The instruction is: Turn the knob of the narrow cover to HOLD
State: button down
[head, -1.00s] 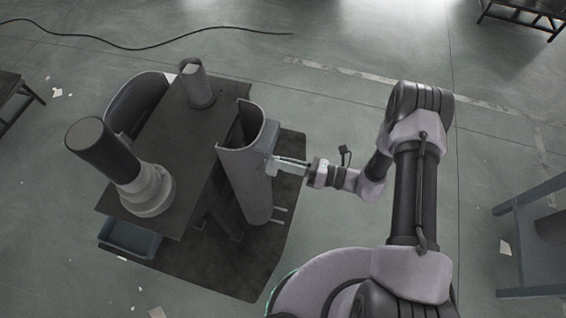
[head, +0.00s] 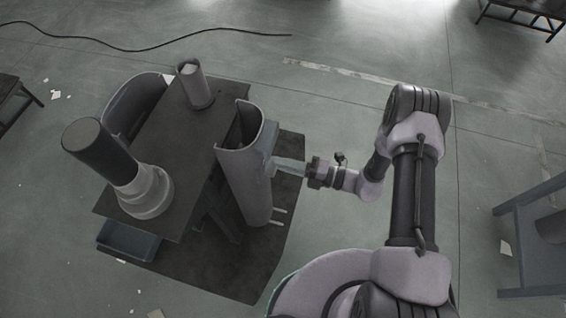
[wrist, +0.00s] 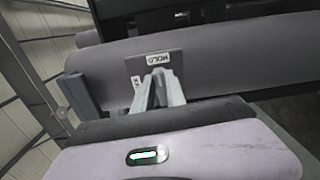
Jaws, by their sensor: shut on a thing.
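The narrow cover (head: 243,185) is a tall grey curved shell standing upright at the right side of the dark table. In the wrist view its curved face (wrist: 225,62) runs across the picture. A dark plate with a HOLD label (wrist: 158,58) is on that face, and the label reads tilted. My gripper (head: 277,165) reaches the cover's right side, near its upper part. In the wrist view my gripper (wrist: 158,90) has its fingers converging at the plate, just below the label. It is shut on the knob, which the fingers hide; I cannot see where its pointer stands.
The dark table (head: 178,130) carries a black-topped column (head: 97,150) and a smaller grey cylinder (head: 195,88). A wider curved shell (head: 135,103) stands behind it. Two pegs (head: 279,217) stick out low on the cover. A blue-grey bench (head: 530,210) is at the right. Floor between is open.

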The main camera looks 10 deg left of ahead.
jog(key=shift+m, duration=0.5)
jog(key=c, duration=1.4)
grip_release()
jog(key=shift+o, duration=0.2)
jog(key=s+d+p, duration=0.1)
jog(key=d+p, duration=0.2)
jog(key=d, duration=1.4)
jog(key=shift+s+d, duration=0.2)
